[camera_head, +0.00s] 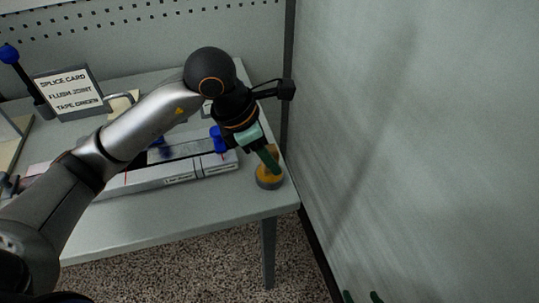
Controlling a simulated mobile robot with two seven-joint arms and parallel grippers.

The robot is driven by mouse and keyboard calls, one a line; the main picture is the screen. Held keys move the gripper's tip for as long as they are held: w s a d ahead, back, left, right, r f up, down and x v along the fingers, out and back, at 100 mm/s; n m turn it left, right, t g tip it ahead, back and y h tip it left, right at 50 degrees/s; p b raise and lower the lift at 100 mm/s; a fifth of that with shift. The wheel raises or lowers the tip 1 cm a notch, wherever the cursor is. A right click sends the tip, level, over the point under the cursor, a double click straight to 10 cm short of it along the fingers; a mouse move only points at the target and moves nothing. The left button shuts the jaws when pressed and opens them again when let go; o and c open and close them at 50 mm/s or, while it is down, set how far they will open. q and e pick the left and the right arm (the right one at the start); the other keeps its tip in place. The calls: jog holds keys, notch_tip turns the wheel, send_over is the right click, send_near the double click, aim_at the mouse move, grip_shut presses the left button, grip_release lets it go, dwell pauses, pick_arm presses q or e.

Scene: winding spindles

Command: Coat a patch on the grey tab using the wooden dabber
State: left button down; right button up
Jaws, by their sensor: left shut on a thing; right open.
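My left gripper (271,168) has green fingers pointing down at a small round pot (269,184) with amber contents, near the table's right front corner. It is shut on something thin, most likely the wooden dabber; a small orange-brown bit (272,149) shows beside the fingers. The dabber's tip is hidden, and I cannot tell whether it touches the amber contents. I cannot make out the grey tab; my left arm covers part of the table. My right gripper (362,297) shows only its green fingertips at the bottom edge, apart and empty.
A long pale grey bench fixture (180,179) with blue knobs (217,137) lies along the table (190,213). A splice card sign (68,91) and a dark, blue-topped post (9,54) stand at the back left. A grey wall (430,130) closes off the right side.

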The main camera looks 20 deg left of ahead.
aim_at(269, 149)
pick_arm(q)
jog(key=shift+r+p, duration=1.7)
jog(key=shift+r, duration=1.3)
pick_arm(e)
notch_tip(269, 149, up, 4)
jog(key=shift+f, duration=0.1)
pick_arm(q)
jog(key=s+a+m+g+y+p, duration=0.1)
jog(key=s+a+m+g+p, duration=0.1)
jog(key=m, duration=1)
jog(key=s+a+r+m+g+y+p, duration=0.1)
jog(key=a+m+g+p, duration=0.3)
jog(key=m, duration=0.8)
jog(key=shift+s+a+r+m+g+y+p, duration=0.15)
jog(key=shift+s+a+m+g+y+p, duration=0.25)
jog(key=shift+s+a+y, duration=0.35)
pick_arm(e)
jog(key=shift+h, duration=0.3)
jog(key=r, duration=0.1)
jog(key=s+d+r, duration=0.1)
jog(key=r, duration=0.1)
jog(key=d+r, duration=0.1)
jog(key=shift+s+d+r, duration=0.15)
jog(key=shift+r, duration=0.2)
